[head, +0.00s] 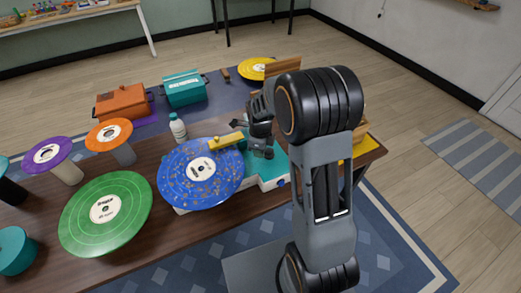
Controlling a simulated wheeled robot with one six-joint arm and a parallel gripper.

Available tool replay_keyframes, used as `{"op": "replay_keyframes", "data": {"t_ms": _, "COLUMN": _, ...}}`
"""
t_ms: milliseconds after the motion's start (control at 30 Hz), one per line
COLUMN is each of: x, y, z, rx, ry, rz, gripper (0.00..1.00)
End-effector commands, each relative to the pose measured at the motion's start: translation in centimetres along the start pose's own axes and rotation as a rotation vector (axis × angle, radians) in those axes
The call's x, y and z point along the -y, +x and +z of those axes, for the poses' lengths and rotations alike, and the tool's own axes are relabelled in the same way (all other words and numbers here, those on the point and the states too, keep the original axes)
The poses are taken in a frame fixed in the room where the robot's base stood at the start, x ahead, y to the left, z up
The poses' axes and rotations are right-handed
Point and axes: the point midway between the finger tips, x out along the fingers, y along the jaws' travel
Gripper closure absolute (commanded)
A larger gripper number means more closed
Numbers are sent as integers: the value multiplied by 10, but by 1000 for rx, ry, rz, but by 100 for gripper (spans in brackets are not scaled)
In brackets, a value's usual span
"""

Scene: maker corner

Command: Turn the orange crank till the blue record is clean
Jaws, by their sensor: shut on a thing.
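The blue record (190,178) lies flat on the teal and white cleaning machine (271,180), and brownish specks are scattered over its face. A yellow bar (226,142) reaches over the record's far right part. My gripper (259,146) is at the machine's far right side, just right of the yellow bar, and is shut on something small. The orange crank does not show; my gripper and arm cover the place where its grip would be.
A green record (105,213) lies left of the blue one. Purple (48,152) and orange (108,134) records sit on stands behind it. A white bottle (178,128), an orange box (122,102) and a teal box (184,88) stand beyond. A yellow record (257,68) lies at the back.

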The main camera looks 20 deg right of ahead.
Motion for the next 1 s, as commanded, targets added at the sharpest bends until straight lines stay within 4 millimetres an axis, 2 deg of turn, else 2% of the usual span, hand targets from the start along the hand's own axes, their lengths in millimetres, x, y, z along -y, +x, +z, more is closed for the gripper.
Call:
{"op": "replay_keyframes", "data": {"t_ms": 300, "x": 1, "y": -1, "z": 0, "rx": 1, "ry": 0, "rz": -3, "gripper": 100}}
{"op": "replay_keyframes", "data": {"t_ms": 333, "x": 1, "y": -1, "z": 0, "rx": 1, "ry": 0, "rz": -3, "gripper": 77}}
{"op": "replay_keyframes", "data": {"t_ms": 567, "x": 0, "y": 0, "z": 0, "rx": 1, "ry": -1, "rz": -2, "gripper": 55}}
{"op": "replay_keyframes", "data": {"t_ms": 833, "x": 0, "y": -2, "z": 0, "rx": 1, "ry": -1, "rz": -1, "gripper": 54}}
{"op": "replay_keyframes", "data": {"t_ms": 1000, "x": 1, "y": -18, "z": 1, "rx": 3, "ry": -1, "rz": -5, "gripper": 54}}
